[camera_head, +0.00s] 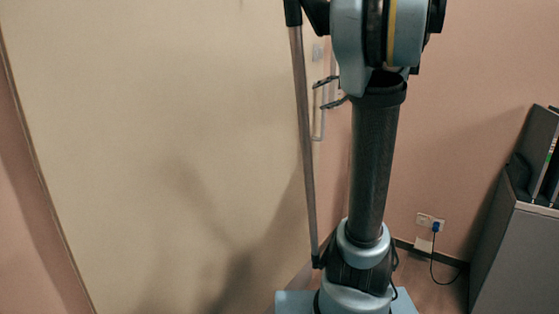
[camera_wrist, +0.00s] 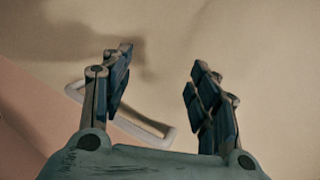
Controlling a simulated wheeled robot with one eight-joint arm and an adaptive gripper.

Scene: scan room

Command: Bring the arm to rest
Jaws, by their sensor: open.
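My gripper (camera_wrist: 162,57) is open in the wrist view, its two dark fingers spread apart with nothing between the tips. A pale bar handle (camera_wrist: 152,124) shows behind the fingers, running slantwise across the gap near their bases. I cannot tell whether the fingers touch it. In the head view the gripper (camera_head: 319,95) is small and partly hidden behind my arm. Its fingers point left, close to the grey upright handle (camera_head: 322,125) on the large cream door (camera_head: 170,130). My arm stands in front of the door's right side.
Pink walls lie on both sides of the door. A grey cabinet (camera_head: 515,265) with dark items on top stands at the right. A wall socket (camera_head: 427,221) with a blue plug and a hanging cord (camera_head: 434,268) is between it and my arm.

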